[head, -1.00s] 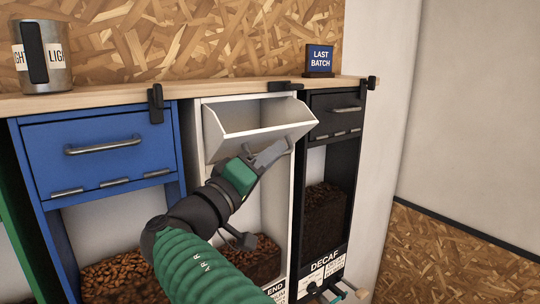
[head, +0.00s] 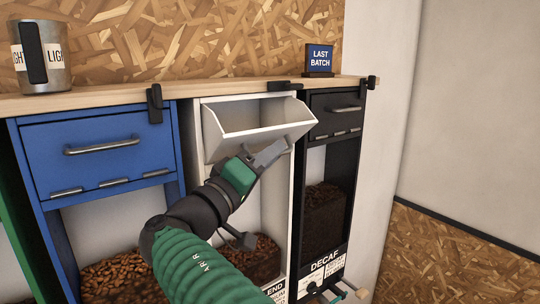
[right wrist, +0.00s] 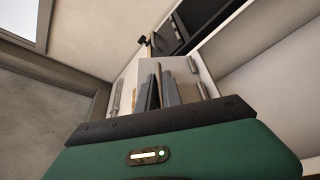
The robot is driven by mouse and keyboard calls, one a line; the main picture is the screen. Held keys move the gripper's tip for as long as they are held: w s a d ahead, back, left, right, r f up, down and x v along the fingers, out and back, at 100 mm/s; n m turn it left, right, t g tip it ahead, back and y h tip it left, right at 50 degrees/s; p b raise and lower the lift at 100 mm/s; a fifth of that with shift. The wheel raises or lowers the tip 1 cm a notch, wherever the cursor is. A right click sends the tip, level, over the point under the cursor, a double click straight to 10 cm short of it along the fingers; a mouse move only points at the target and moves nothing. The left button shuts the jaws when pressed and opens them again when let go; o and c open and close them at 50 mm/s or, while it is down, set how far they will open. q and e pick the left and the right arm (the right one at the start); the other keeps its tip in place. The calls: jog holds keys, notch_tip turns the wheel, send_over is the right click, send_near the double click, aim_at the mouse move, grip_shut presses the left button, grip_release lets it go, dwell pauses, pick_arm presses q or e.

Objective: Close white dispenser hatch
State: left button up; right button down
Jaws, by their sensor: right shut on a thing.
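The white dispenser (head: 195,130) stands between a blue and a black one. Its white hatch (head: 262,139) is tilted open, the top leaning out, with its tray-like inside showing. My right gripper (head: 276,149) is at the front of the hatch, shut on its handle; the gripper hides most of the handle in the head view. In the right wrist view the gripper fingers (right wrist: 161,88) are close together in front of the white hatch front. My left gripper is not in view.
The blue dispenser's hatch (head: 90,155) and the black dispenser's hatch (head: 338,112) are closed. A wooden shelf (head: 200,90) above carries a metal canister (head: 41,55) and a "Last Batch" sign (head: 319,59). Coffee beans (head: 265,260) fill the bin below.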

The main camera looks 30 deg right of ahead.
aim_at(272, 136)
jog(key=shift+r, duration=0.1)
jog(key=shift+w+r+n+y+p, duration=0.15)
jog(key=shift+r+n+y+p, duration=0.2)
jog(key=shift+n, duration=0.35)
jog(key=shift+w+r+n+y+p, duration=0.15)
jog(key=shift+r+n, duration=0.3)
jog(key=shift+n, duration=0.25)
jog(key=shift+w+r+n+y, duration=0.3)
jog(key=shift+r+n, duration=0.25)
jog(key=shift+n, duration=0.35)
jog(key=shift+w+a+r, duration=0.2)
jog(key=shift+w+r, duration=0.8)
jog(key=shift+w, duration=0.2)
jog(key=shift+w+a+r, duration=0.1)
jog(key=shift+w+r, duration=0.15)
jog(key=shift+w, duration=0.2)
jog(key=c, duration=1.5)
grip_release()
jog(key=shift+w+f, duration=0.1)
jog(key=shift+w, duration=0.1)
